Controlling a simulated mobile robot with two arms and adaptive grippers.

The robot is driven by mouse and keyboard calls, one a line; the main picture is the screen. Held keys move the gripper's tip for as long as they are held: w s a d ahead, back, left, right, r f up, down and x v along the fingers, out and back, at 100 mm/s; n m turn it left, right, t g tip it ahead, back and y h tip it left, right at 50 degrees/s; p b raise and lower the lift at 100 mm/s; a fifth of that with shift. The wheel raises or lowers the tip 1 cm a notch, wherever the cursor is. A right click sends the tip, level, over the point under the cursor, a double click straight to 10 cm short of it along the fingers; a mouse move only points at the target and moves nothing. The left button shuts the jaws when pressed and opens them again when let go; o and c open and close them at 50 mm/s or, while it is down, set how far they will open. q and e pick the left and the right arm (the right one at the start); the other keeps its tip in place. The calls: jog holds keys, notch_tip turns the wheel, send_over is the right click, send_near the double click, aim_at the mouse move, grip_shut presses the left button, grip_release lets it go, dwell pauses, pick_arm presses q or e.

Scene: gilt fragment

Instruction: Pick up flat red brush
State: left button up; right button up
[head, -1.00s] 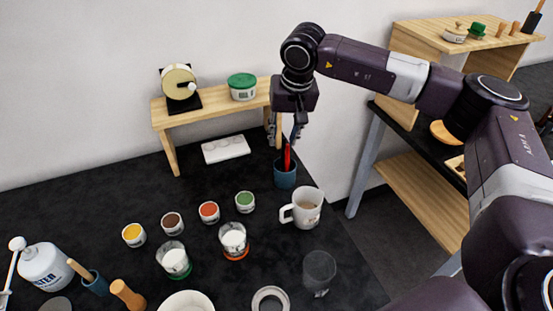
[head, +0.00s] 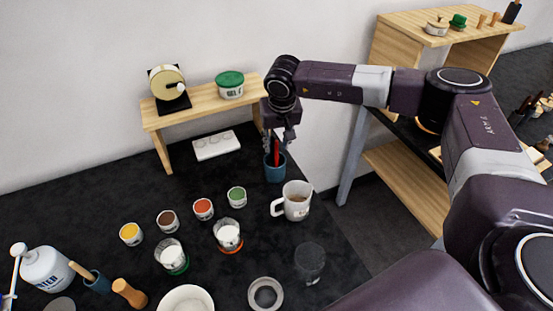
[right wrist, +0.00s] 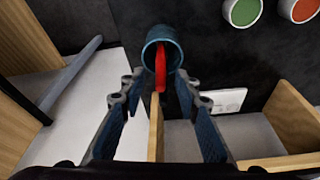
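The flat red brush (head: 277,151) stands upright in a blue cup (head: 275,174) near the back right of the dark table. In the right wrist view the red brush (right wrist: 160,66) rises from the blue cup (right wrist: 172,40) toward the camera. My right gripper (head: 278,138) is above the cup, pointing down, with its fingers around the brush's upper part. In the right wrist view its fingers (right wrist: 159,90) are apart, with the brush's near end between them and gaps on both sides. My left gripper is not in view.
A white mug (head: 296,203) stands just in front of the cup. A wooden shelf (head: 215,103) and a white tray (head: 216,146) are behind left. Several paint pots and a clear glass (head: 310,260) stand nearby. The table's right edge is close.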

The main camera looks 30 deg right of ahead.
grip_shut()
jog(key=shift+r, duration=0.15)
